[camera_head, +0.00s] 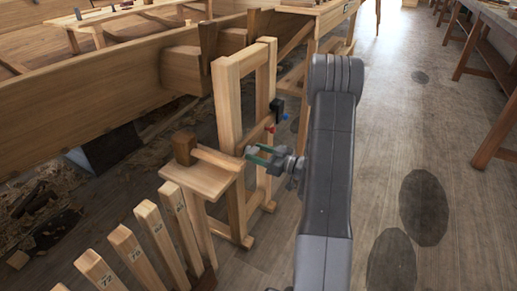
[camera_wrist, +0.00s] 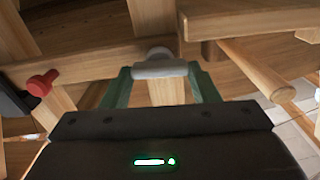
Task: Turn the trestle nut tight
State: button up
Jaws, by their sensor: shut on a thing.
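The wooden trestle (camera_head: 228,110) stands upright beside the hull (camera_head: 120,82) in the head view. The trestle nut (camera_wrist: 160,69) is a pale grey, wide piece on the trestle's timber in the wrist view. My gripper (camera_head: 254,154) reaches the trestle from the right. Its green fingers, also in the wrist view (camera_wrist: 160,80), are shut on the nut, one on each side. In the head view the nut is too small and covered to make out clearly. How tight it is cannot be told.
A black fitting (camera_head: 277,107) and a red knob (camera_wrist: 42,83) sit close to my gripper. A small wooden shelf (camera_head: 205,178) with a block stands left. Numbered wooden stakes (camera_head: 130,250) stand in front.

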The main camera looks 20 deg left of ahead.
jog(key=m+p, duration=0.4)
jog(key=m, duration=0.1)
jog(key=shift+w, duration=0.1)
jog(key=shift+m, duration=0.4)
jog(key=o, duration=0.7)
jog(key=s+d+p, duration=0.1)
jog(key=d, duration=1.2)
jog(key=shift+d+p, duration=0.35)
jog(key=shift+d, duration=0.05)
jog(key=shift+a, duration=0.1)
jog(key=a, duration=0.4)
jog(key=a+b, duration=0.1)
jog(key=a, duration=0.4)
jog(key=w+a, duration=0.1)
jog(key=a, duration=0.3)
jog(key=shift+a+b, duration=0.35)
